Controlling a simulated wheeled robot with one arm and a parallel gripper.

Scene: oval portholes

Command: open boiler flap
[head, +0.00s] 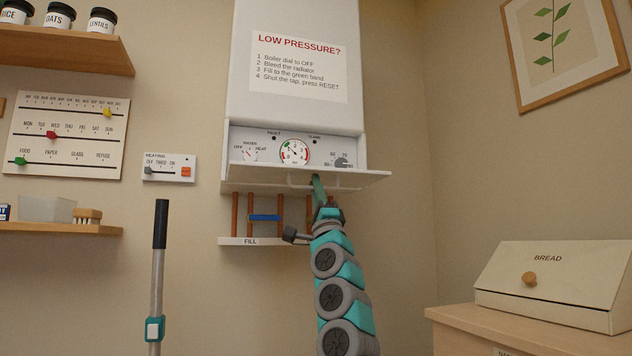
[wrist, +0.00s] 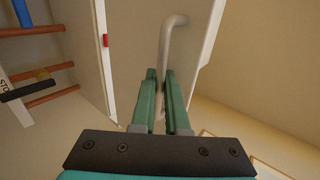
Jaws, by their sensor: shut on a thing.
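The white boiler (head: 290,70) hangs on the wall with its flap (head: 245,180) swung down, standing out about level below the control panel (head: 262,147). The panel shows a gauge, dials and lamps. The flap's pale bar handle (head: 345,185) is on its underside, near the front edge. My gripper (head: 318,180) reaches up from below and is shut on this handle. In the wrist view, the two green fingers (wrist: 160,92) close around the handle bar (wrist: 171,40), and the flap's face (wrist: 135,45) lies beyond them. The fingers hide part of the handle in the head view.
Copper pipes (head: 235,212) with a blue part and a FILL strip (head: 250,241) are below the boiler, left of my arm. A heating switch (head: 169,168) is on the wall to the left. A bread box (head: 555,280) stands at the right.

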